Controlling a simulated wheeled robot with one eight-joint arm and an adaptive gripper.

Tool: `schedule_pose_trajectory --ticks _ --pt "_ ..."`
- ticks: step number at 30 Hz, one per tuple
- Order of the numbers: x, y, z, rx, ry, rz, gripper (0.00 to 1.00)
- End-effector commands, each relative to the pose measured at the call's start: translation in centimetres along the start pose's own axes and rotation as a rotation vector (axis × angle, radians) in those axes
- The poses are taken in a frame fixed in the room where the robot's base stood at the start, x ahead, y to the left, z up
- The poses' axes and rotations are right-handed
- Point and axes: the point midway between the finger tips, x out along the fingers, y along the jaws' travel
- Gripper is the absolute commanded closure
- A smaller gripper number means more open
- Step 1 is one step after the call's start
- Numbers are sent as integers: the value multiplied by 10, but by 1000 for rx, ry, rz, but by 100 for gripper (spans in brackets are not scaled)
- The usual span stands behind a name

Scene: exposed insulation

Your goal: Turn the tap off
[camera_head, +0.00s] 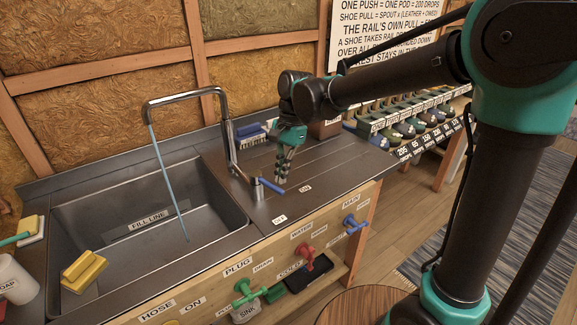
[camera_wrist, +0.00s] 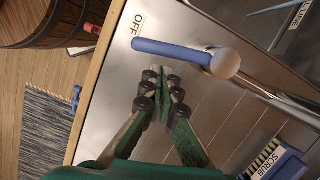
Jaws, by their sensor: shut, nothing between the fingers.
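The tap (camera_head: 228,135) is a tall metal pipe with a bent spout over the sink. A thin blue stream of water (camera_head: 168,180) runs from the spout into the basin. Its blue lever handle (camera_head: 271,186) sticks out from the base, between the OFF label (camera_head: 279,219) and the ON label (camera_head: 305,188). In the wrist view the lever (camera_wrist: 165,50) lies ahead of my fingertips, with the OFF label (camera_wrist: 137,25) near its free end. My gripper (camera_head: 281,180) is shut and empty, pointing down beside the lever; it also shows in the wrist view (camera_wrist: 163,78). I cannot tell whether it touches the lever.
A scrub brush (camera_wrist: 277,160) lies behind the tap. Green, red and blue valves (camera_head: 305,255) stick out of the counter front.

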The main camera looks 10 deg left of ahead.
Motion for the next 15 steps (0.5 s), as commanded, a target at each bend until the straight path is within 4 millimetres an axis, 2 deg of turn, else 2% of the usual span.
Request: schedule_pose_trajectory --ticks 4,15 --pt "1 0 6 1 0 0 100" --pt "2 1 8 13 0 -3 100"
